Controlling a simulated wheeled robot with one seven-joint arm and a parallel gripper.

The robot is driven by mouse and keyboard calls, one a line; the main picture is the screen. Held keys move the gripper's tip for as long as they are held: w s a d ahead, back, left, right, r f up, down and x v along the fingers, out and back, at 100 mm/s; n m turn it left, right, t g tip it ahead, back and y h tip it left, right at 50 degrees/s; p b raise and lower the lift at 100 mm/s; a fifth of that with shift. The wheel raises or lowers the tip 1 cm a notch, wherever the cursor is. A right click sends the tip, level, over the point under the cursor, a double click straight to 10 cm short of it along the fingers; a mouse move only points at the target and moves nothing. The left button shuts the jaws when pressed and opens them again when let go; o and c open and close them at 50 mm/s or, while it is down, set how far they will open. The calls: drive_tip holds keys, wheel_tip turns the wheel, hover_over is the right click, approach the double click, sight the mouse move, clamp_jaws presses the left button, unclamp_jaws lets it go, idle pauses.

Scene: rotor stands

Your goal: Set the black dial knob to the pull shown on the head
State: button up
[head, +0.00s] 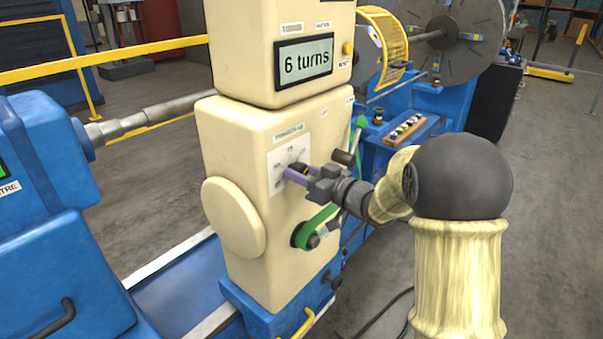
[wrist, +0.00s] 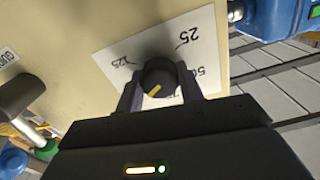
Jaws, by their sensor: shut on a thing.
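The black dial knob (wrist: 160,76) sits on a white scale card (wrist: 118,48) on the cream head (head: 237,150). My gripper (wrist: 160,90) is shut on the knob, one finger on each side; in the head view my gripper (head: 297,172) reaches the card from the right. The knob's yellow mark points to the lower left in the wrist view. Labels 25, 50 and 125 show around it, 75 partly below; the scale between 75 and 125 is hidden by a finger.
A round cream cover (head: 234,217) bulges at lower left. Blue machinery (head: 50,160) stands left; floor is open at right.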

drive_tip(key=shift+n+b, duration=0.3)
drive_tip(key=shift+b, duration=0.05)
drive_tip(key=n+b, duration=0.5)
drive_tip(key=shift+f, duration=0.25)
drive_tip(key=n+b, duration=0.4)
drive_tip(key=shift+r+n+b, duration=0.15)
drive_tip(key=shift+n+b, duration=0.85)
drive_tip(key=o, duration=1)
